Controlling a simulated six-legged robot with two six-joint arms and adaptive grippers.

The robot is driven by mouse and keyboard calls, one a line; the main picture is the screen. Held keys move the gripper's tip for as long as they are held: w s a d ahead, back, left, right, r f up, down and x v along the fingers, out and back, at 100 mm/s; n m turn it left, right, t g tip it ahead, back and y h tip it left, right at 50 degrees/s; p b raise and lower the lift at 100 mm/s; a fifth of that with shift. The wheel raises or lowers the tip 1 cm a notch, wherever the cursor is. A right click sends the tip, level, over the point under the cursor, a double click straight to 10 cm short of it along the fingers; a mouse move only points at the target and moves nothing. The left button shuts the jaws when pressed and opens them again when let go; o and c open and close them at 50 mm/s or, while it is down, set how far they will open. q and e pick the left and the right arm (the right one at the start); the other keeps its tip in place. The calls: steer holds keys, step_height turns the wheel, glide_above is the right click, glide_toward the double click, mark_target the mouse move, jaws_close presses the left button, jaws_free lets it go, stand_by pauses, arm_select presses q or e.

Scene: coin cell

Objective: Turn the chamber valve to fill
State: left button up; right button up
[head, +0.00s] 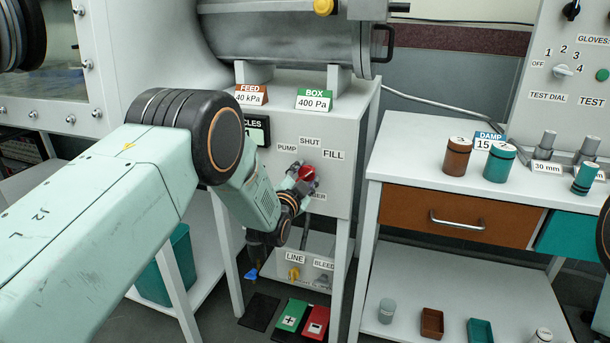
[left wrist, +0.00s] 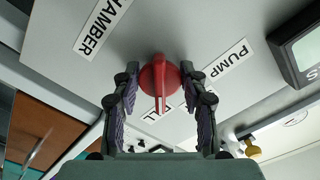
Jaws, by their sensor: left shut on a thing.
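The chamber valve is a red knob (head: 307,172) on the front of the light grey cabinet, below the PUMP, SHUT and FILL labels. In the left wrist view the red knob (left wrist: 157,78) sits between my two fingertips, its narrow end pointing down the picture. My left gripper (head: 299,182) is shut on the knob, one finger on each side. The PUMP label (head: 287,147) lies left of the knob. My right gripper is not in view.
Below hang a yellow LINE knob (head: 294,273) and a BLEED knob (head: 322,281). Green (head: 291,315) and red (head: 316,322) pedals are on the floor. A white bench (head: 415,160) with canisters stands at right. A metal cylinder (head: 290,40) lies above.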

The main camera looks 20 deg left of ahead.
arm_select(q)
steer(key=shift+m, duration=0.6)
steer(key=o, duration=1.1)
steer(key=shift+o, duration=0.2)
steer(key=shift+s, duration=0.1)
steer(key=s, duration=1.1)
steer(key=shift+s+a, duration=0.2)
steer(key=shift+s, duration=0.2)
